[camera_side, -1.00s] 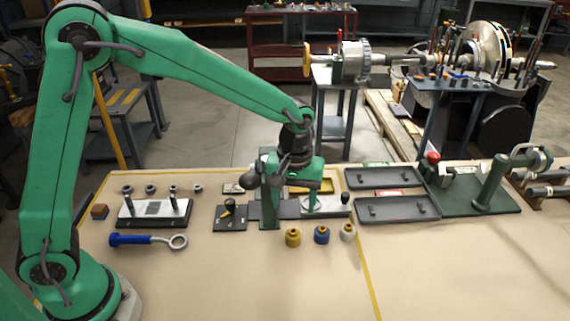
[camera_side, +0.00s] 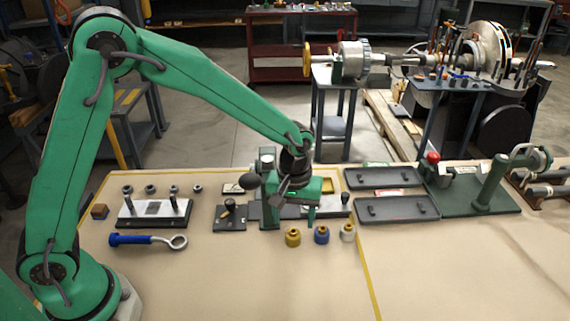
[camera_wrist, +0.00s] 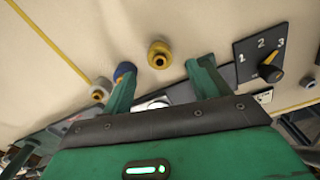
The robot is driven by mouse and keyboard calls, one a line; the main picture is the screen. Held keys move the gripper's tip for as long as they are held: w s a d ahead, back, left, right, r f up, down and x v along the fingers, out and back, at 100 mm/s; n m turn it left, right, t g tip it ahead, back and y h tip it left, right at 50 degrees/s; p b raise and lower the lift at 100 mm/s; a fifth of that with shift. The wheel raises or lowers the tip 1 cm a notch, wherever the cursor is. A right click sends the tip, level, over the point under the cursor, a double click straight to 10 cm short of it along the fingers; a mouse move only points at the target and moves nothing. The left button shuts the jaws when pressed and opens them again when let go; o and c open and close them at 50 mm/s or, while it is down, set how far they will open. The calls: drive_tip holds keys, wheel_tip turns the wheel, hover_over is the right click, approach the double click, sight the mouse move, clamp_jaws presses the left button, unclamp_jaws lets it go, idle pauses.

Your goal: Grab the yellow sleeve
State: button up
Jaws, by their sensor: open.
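The yellow sleeve (camera_side: 293,237) stands on the bench at the left end of a short row. The blue sleeve (camera_side: 322,235) and the white sleeve (camera_side: 347,232) stand to its right. My gripper (camera_side: 292,222) is above and behind the row, pointing down. In the wrist view my gripper (camera_wrist: 163,78) is open and empty. There the yellow sleeve (camera_wrist: 159,54) shows beyond and between the two fingertips, apart from both. The blue sleeve (camera_wrist: 124,71) is partly behind the left finger, and the white sleeve (camera_wrist: 101,89) is farther left.
A dial plate marked with numbers (camera_side: 230,217) lies left of my gripper. A blue-handled eye tool (camera_side: 147,240) and a block with pins (camera_side: 154,212) are farther left. Two dark trays (camera_side: 396,209) lie to the right. The bench front is clear.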

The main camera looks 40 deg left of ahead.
sight(294, 230)
drive_tip(key=shift+f, duration=2.5)
drive_tip(key=c, duration=1.2)
drive_tip(key=shift+r, duration=0.15)
drive_tip(key=shift+r, duration=0.9)
wheel_tip(294, 230, up, 2)
drive_tip(key=shift+s+d+r, duration=0.1)
drive_tip(key=shift+d+r, duration=0.05)
drive_tip(key=shift+r, duration=0.1)
drive_tip(key=s+d+r, duration=0.2)
drive_tip(key=s, duration=0.1)
drive_tip(key=s+d+r, duration=0.2)
drive_tip(key=s+d, duration=0.1)
drive_tip(key=s+d+r, duration=0.2)
drive_tip(key=shift+s+d+r, duration=0.15)
drive_tip(key=shift+s+r, duration=0.1)
drive_tip(key=shift+s, duration=0.15)
